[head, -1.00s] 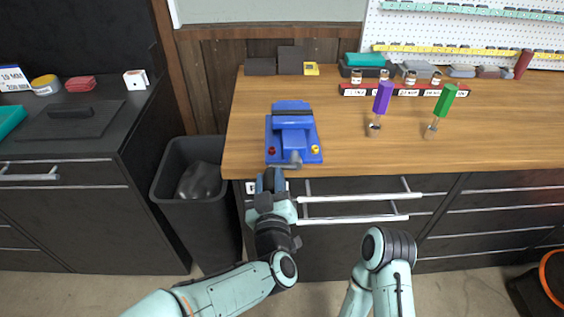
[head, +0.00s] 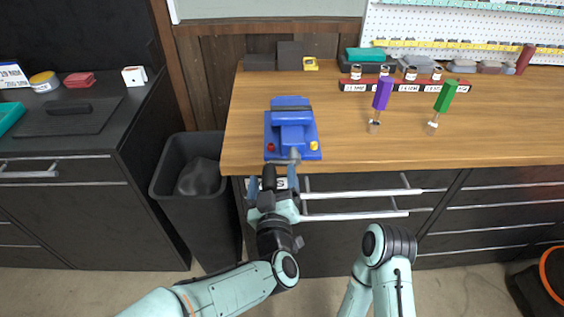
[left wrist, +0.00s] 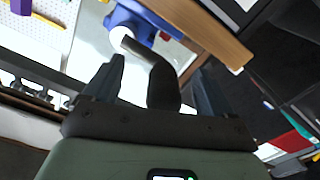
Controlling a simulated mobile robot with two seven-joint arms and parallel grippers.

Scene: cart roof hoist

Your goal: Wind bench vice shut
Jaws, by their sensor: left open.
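The blue bench vice (head: 291,132) stands at the front edge of the wooden bench, with a red and a yellow spot at its front corners. Its grey crank (head: 294,155) sticks out over the bench edge; the left wrist view shows the crank's bent arm and dark grip (left wrist: 163,88). My left gripper (head: 272,180) is in front of the drawers just below the vice. Its fingers are apart, one on each side of the dark grip, with gaps visible in the left wrist view (left wrist: 155,85). My right gripper is out of view; only part of that arm shows.
The wooden bench top (head: 400,140) carries a purple-handled tool (head: 382,94), a green-handled tool (head: 445,96) and a red rack (head: 410,88) with small jars. Drawers with bar handles (head: 360,193) lie below. A dark bin (head: 190,165) stands left of the bench.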

